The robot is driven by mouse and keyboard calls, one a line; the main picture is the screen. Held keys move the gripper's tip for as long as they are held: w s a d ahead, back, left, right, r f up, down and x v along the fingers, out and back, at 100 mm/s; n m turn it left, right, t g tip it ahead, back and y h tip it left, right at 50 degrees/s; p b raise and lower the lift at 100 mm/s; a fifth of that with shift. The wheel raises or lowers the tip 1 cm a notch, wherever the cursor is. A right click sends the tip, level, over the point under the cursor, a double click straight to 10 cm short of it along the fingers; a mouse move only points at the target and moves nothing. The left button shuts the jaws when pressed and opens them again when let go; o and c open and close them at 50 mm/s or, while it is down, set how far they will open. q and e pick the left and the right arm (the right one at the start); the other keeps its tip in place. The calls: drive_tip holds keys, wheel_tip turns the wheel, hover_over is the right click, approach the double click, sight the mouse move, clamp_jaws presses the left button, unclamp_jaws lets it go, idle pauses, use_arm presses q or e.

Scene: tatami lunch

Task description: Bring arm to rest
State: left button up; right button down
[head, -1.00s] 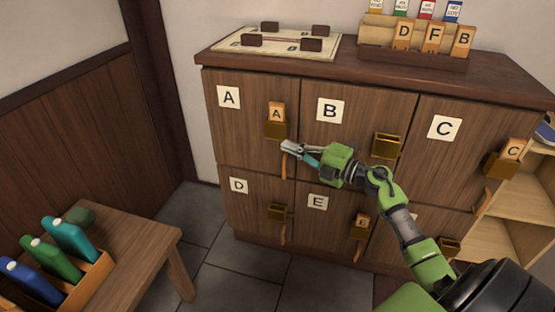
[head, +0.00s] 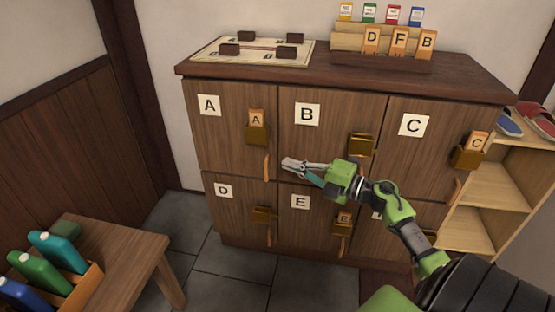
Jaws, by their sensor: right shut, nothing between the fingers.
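My right gripper (head: 287,165) is shut and empty. It is in front of the wooden locker cabinet (head: 235,150), just right of the handle of door A (head: 266,168), and looks apart from it. My right arm comes in from the lower right corner, with green and grey links. My left gripper is not in the head view.
Doors A, B, C, D and E bear brass tag holders; A (head: 256,119) and C (head: 477,142) hold wooden tags. A tag rack (head: 385,62) and a board (head: 210,50) sit on top. A bench (head: 135,255) stands lower left, shelves (head: 488,185) right. Grey floor lies between.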

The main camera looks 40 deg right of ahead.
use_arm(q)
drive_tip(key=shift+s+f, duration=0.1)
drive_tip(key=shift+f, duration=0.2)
use_arm(e)
drive_tip(key=v, duration=0.3)
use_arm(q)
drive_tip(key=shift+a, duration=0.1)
